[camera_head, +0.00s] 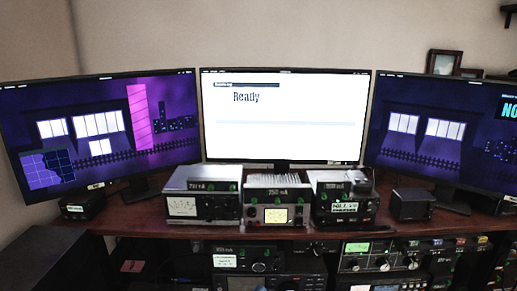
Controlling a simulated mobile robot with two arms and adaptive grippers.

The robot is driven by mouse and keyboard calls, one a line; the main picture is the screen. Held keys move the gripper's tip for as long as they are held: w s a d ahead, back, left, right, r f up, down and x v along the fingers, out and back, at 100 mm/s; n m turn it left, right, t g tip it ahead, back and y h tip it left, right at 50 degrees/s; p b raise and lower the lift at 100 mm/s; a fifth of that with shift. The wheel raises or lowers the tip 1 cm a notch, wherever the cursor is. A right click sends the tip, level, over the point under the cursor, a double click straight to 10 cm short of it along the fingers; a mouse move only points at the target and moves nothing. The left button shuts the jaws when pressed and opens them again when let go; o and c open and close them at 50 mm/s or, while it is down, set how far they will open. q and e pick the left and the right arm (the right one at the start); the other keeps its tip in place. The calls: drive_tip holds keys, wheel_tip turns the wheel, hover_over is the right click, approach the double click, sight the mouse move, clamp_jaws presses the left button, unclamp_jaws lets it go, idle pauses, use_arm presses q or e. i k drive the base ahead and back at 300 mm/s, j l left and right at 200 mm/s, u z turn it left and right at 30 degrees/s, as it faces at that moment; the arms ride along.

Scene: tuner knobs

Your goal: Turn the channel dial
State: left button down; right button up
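Three radio units stand in a row on the wooden desk: a left unit (201,196) with a meter, a middle unit (277,205) with a lit yellow meter, and a right unit (344,200) with a lit display. Small green knobs show on their fronts. I cannot tell which knob is the channel dial. Neither of my grippers is in view.
Three monitors stand behind the radios: left (100,125), centre (285,145) reading "Ready", and right (425,130). A small dark box (411,205) stands right of the radios, another (82,205) at left. The desk (140,222) has bare strips between them.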

sight(258, 264)
drive_tip(key=k+l, duration=0.3)
drive_tip(key=k, duration=0.2)
drive_tip(key=k+l, duration=0.3)
drive_tip(key=k, duration=0.2)
